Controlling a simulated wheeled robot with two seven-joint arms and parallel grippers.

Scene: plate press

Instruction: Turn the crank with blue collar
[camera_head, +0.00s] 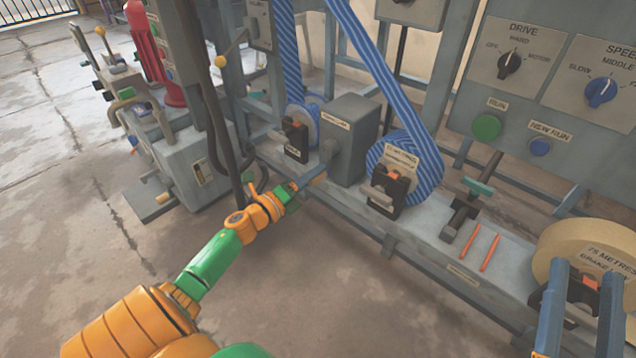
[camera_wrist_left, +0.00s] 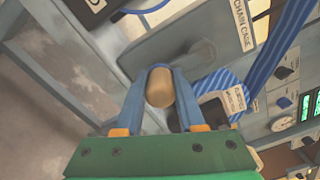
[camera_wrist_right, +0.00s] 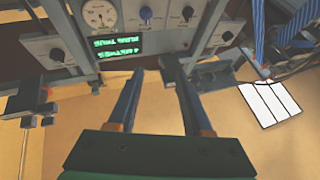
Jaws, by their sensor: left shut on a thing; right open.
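The crank's grey arm (camera_head: 329,154) stands out from the grey chain case (camera_head: 347,120). In the left wrist view the crank's tan handle (camera_wrist_left: 160,88) sits between the blue fingers of my left gripper (camera_wrist_left: 161,98), with a bit of blue at its far end. My left gripper (camera_head: 308,182) is shut on this handle.
A blue striped belt roll (camera_head: 425,165) stands right of the chain case. Two orange sticks (camera_head: 482,248) lie on the bench ledge. A tan tape roll (camera_head: 575,240) is near my right gripper. A grey machine with a red cylinder (camera_head: 150,50) stands left; floor between is clear.

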